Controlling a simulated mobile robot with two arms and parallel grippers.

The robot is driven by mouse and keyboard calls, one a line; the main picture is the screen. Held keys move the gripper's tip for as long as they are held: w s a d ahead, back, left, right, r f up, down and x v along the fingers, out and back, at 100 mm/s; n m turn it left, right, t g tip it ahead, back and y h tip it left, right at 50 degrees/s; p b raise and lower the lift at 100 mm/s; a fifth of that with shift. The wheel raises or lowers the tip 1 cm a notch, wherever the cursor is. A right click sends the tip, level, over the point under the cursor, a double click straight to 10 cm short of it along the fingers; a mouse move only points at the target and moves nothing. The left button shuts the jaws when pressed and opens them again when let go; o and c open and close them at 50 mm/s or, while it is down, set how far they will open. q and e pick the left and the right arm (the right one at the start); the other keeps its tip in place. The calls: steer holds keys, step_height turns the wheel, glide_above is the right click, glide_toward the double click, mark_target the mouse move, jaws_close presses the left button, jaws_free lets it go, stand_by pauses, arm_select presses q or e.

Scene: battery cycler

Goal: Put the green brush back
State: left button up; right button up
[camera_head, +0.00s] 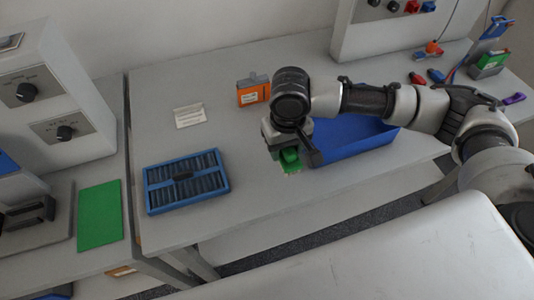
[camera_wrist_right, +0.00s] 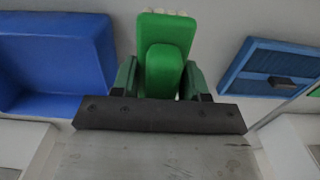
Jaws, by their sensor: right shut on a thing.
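The green brush (camera_head: 290,157) is in my right gripper (camera_head: 284,152), just left of the blue bin. In the right wrist view the green brush (camera_wrist_right: 166,50) sits between both fingers of my right gripper (camera_wrist_right: 161,80), with pale bristle tufts at its far end. The gripper is shut on it. The arm hides part of the brush in the head view, and I cannot tell whether the brush touches the table. My left gripper is not in view.
A blue bin (camera_head: 345,150) lies right of the brush; a blue slotted tray (camera_head: 186,183) lies to its left. An orange box (camera_head: 253,91) and a white card (camera_head: 189,116) are behind. A green mat (camera_head: 99,215) lies far left. Small tools and a green holder (camera_head: 489,65) are at far right.

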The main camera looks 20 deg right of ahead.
mark_target(268, 165)
steer(key=w+a+f, duration=0.2)
steer(key=w+a, duration=0.1)
steer(key=shift+w+a+f, duration=0.1)
steer(key=shift+w+f, duration=0.05)
steer(key=shift+f, duration=0.2)
steer(key=shift+f+p, duration=0.45)
steer(key=shift+f, duration=1.55)
steer(key=shift+f, duration=0.1)
steer(key=o, duration=0.9)
step_height(268, 165, up, 12)
steer(key=shift+b, duration=0.35)
